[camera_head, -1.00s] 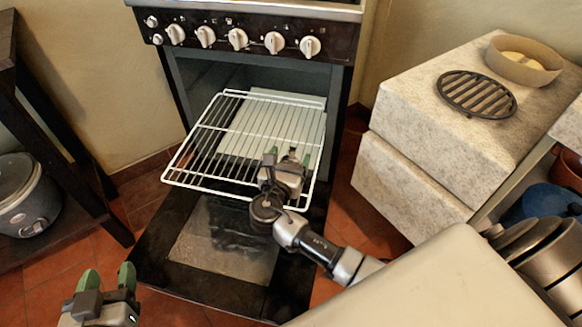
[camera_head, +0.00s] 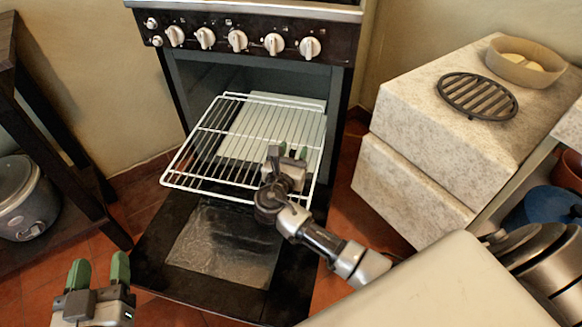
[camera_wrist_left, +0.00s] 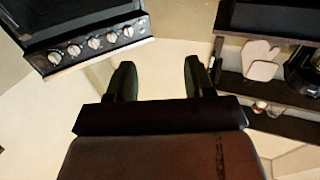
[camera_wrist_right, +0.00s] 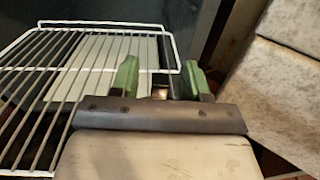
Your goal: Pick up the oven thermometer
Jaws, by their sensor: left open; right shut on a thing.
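My right gripper (camera_head: 289,154) is over the right front part of the wire oven rack (camera_head: 215,193). In the right wrist view, its green fingers (camera_wrist_right: 158,78) are shut on a small metallic thing, which I take to be the oven thermometer (camera_wrist_right: 160,92). Most of it is hidden by the gripper, and its dial cannot be made out. My left gripper (camera_head: 98,272) is open and empty at the lower left, away from the oven. Its fingers stand apart in the left wrist view (camera_wrist_left: 157,78).
The oven door (camera_head: 225,245) is folded down below the pulled-out rack, with a pale flat panel (camera_head: 285,115) beneath the wires. Stone blocks (camera_head: 430,130) at right hold a round grate (camera_head: 477,95) and a bowl (camera_head: 525,60). A dark shelf (camera_head: 70,150) stands at left.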

